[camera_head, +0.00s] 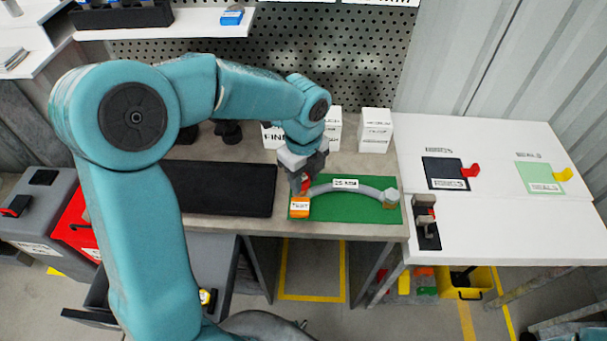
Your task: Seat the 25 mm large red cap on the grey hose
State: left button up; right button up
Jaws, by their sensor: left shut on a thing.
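The grey hose (372,190) lies in an arc on a green mat (345,212), with a white label (345,184) on its middle. Its right end has a pale fitting (391,198). Its left end reaches an orange labelled block (299,208) at the mat's left side. My left gripper (303,186) points down just above this block, at the hose's left end. It is shut on the red cap (305,184), of which only a small red part shows between the fingers. I cannot tell whether the cap touches the hose. My right gripper is not in view.
A black mat (218,188) lies left of the green mat. White boxes (375,130) stand behind it, before a pegboard (350,60). A white table (490,225) on the right holds a dark pad (446,173), a green pad (540,177) and a dark holder (427,235).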

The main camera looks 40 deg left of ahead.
aim_at(303, 180)
pick_arm(q)
jog(key=shift+f+b, duration=0.85)
jog(key=shift+f, duration=0.5)
jog(key=o, duration=1.1)
jog(key=shift+r, duration=0.15)
notch_tip(303, 180, up, 16)
jog(key=p, duration=0.1)
